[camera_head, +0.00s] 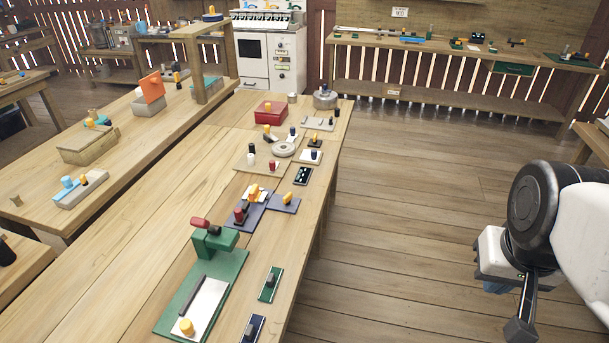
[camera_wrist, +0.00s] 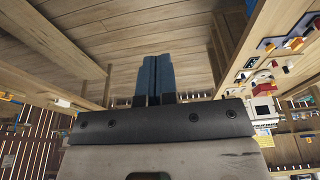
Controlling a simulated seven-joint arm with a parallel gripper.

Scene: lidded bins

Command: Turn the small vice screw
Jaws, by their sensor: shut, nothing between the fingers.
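The small vice is hard to pick out at this size. A green clamp-like device (camera_head: 216,240) with a red handle (camera_head: 200,222) stands on the near part of the long wooden bench. Just beyond it is a small device with red and yellow knobs on a dark base (camera_head: 245,212). I cannot tell which of them carries the vice screw. My gripper (camera_head: 521,328) is over the floor at the right, well apart from the bench. In the wrist view its two blue-grey fingers (camera_wrist: 154,80) are together and hold nothing.
The long bench (camera_head: 140,235) carries several other small devices, a red box (camera_head: 270,111) and a round grey fixture (camera_head: 284,149). Open plank floor (camera_head: 405,190) lies between bench and arm. A back bench (camera_head: 450,47) and a white stove (camera_head: 270,55) stand farther off.

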